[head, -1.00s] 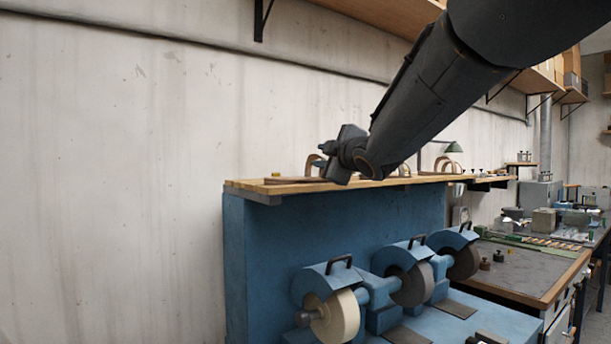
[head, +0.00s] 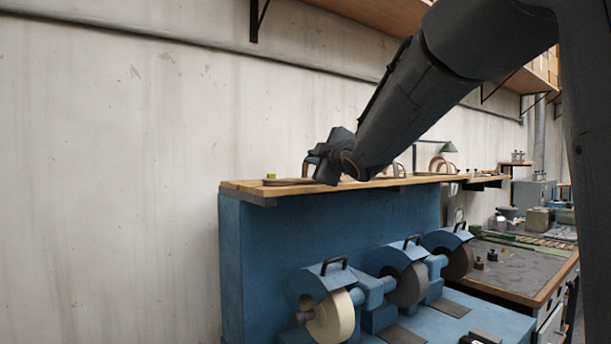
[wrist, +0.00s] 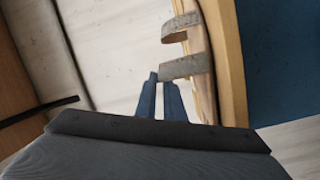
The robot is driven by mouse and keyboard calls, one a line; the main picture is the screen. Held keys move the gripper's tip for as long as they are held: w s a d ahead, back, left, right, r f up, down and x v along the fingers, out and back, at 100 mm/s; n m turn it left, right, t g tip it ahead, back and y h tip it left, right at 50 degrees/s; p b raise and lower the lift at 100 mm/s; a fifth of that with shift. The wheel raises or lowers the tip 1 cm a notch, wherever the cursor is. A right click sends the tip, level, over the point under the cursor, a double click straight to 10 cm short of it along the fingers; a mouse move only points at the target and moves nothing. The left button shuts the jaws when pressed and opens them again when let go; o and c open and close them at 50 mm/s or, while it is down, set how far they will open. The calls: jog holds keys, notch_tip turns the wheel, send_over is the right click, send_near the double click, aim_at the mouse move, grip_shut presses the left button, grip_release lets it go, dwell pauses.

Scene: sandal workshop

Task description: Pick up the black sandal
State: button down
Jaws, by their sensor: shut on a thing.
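A sandal with a flat tan-brown sole (head: 288,182) lies near the left end of the wooden shelf, on top of the blue machine. In the wrist view its two arched straps (wrist: 182,26) look dark grey rather than plainly black. My gripper (head: 310,161) is at this sandal, reaching in from the right. In the wrist view my gripper's blue fingers (wrist: 158,80) are close together and shut on the nearer strap. The sandal still appears to rest on the shelf. Part of it is hidden behind my wrist in the head view.
The wooden shelf (head: 240,187) runs along the wall. Another sandal with tan straps (head: 440,163) stands farther right on it. Below are grinding wheels (head: 332,316) on the blue machine (head: 275,240). A workbench (head: 515,268) is at the right. The wall at left is bare.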

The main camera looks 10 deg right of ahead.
jog(key=shift+r, duration=0.1)
notch_tip(320, 180, up, 10)
jog(key=p, duration=0.1)
jog(key=shift+p, duration=0.4)
jog(key=c, duration=2.4)
grip_release()
jog(key=shift+c, duration=0.2)
grip_shut()
